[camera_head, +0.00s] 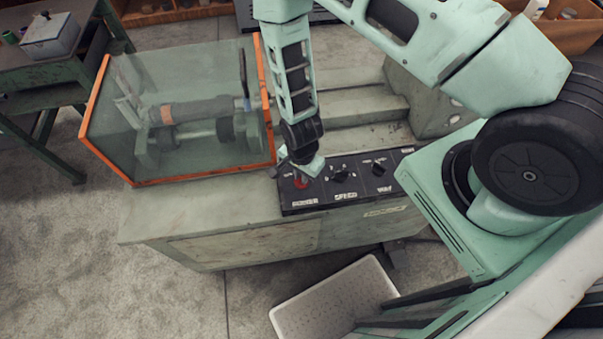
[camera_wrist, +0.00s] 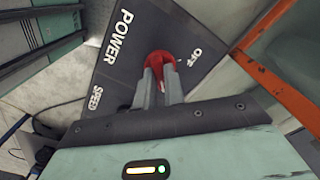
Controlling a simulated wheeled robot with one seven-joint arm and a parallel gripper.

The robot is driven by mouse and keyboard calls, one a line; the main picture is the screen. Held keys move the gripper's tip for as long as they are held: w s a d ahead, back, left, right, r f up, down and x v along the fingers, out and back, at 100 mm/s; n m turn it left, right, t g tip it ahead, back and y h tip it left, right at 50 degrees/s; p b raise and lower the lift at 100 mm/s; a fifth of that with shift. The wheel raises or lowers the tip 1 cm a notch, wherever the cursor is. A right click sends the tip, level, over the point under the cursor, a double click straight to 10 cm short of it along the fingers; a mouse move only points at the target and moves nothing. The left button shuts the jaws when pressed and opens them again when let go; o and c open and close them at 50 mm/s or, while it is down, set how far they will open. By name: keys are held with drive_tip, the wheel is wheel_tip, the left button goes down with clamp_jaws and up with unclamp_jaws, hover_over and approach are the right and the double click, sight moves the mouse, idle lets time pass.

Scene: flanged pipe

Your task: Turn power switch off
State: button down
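The power switch is a round red knob (camera_wrist: 159,58) on a dark control panel (camera_wrist: 112,62), with "POWER" and "OFF" lettering beside it in the wrist view. In the head view the red switch (camera_head: 301,182) sits at the panel's left end, partly covered by my gripper (camera_head: 303,172). In the wrist view my gripper's two fingers (camera_wrist: 162,76) are close together at the knob, with a narrow gap and red between them. They look shut on its raised grip. The fingers hide the knob's near part.
Speed (camera_head: 343,175) and further (camera_head: 378,169) black dials lie to the right on the panel. A clear guard box with an orange frame (camera_head: 268,110) stands close to the left of my arm. A pale perforated platform (camera_head: 335,300) lies on the floor in front.

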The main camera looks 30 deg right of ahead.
drive_tip(key=shift+n+b, duration=0.35)
drive_tip(key=shift+n, duration=0.05)
drive_tip(key=n+b, duration=0.2)
drive_tip(key=shift+f+n, duration=0.1)
drive_tip(key=shift+n, duration=0.3)
drive_tip(key=n+b, duration=0.3)
drive_tip(key=n, duration=0.2)
drive_tip(key=n+b, duration=0.2)
drive_tip(key=n, duration=0.3)
drive_tip(key=n+b, duration=0.1)
drive_tip(key=n, duration=0.3)
drive_tip(key=shift+n+b, duration=0.3)
drive_tip(key=c, duration=1.5)
unclamp_jaws()
